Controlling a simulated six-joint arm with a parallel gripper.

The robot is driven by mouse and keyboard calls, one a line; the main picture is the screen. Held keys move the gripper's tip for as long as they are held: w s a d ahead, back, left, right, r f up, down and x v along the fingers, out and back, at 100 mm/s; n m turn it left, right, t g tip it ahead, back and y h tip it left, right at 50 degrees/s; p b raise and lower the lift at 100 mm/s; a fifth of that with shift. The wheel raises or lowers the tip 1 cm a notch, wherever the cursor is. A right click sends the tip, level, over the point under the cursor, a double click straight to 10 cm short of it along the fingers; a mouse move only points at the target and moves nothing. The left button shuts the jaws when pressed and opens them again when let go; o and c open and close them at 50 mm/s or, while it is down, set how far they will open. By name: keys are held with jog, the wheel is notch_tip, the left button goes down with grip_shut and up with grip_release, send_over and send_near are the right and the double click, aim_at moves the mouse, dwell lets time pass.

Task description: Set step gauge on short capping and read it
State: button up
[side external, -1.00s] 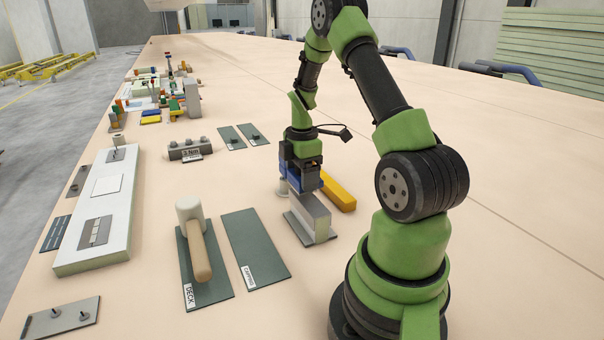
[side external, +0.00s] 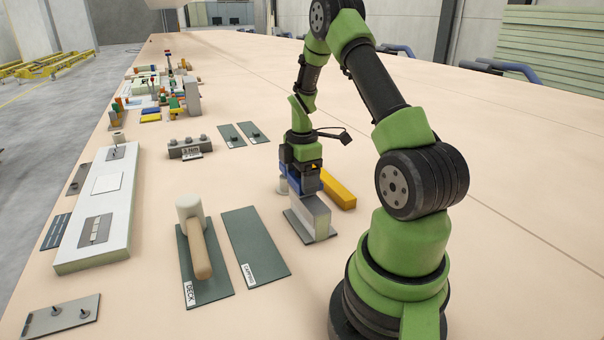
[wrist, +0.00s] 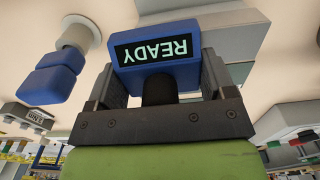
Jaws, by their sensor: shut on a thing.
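My gripper (wrist: 160,95) is shut on the blue step gauge (wrist: 160,55), whose dark screen shows READY, upside down in the wrist view. In the side view the gauge (side external: 303,183) is partly hidden by my gripper (side external: 301,172). It is at the far end of a pale upright block with a grey top (side external: 314,213), which I take to be the short capping piece. Its edge also shows behind the gauge in the wrist view (wrist: 235,35). I cannot tell whether the gauge touches it.
A yellow bar (side external: 338,190) lies right behind the block. A white-headed mallet (side external: 195,235) lies on the DECK plate; the CAPPING plate (side external: 255,243) beside it is bare. A long white panel (side external: 118,218) with small plates lies at left. The front middle of the table is clear.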

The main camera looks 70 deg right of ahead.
jog(key=shift+f, duration=0.1)
jog(key=o, duration=1.1)
jog(key=shift+o, duration=0.2)
jog(key=shift+r, duration=4)
jog(key=w+a+r+m+t, duration=0.2)
jog(key=a+r+m, duration=0.1)
jog(key=a+r, duration=0.5)
jog(key=s+a+r+m+t+y, duration=0.1)
jog(key=s+a+r+m+t, duration=0.1)
jog(key=s+a+m, duration=0.3)
jog(key=s+a+r+m+t+y, duration=0.1)
jog(key=s+a+r+m+t, duration=0.2)
jog(key=a, duration=1.1)
notch_tip(320, 180, up, 2)
jog(key=shift+s+m, duration=1)
jog(key=shift+s, duration=0.1)
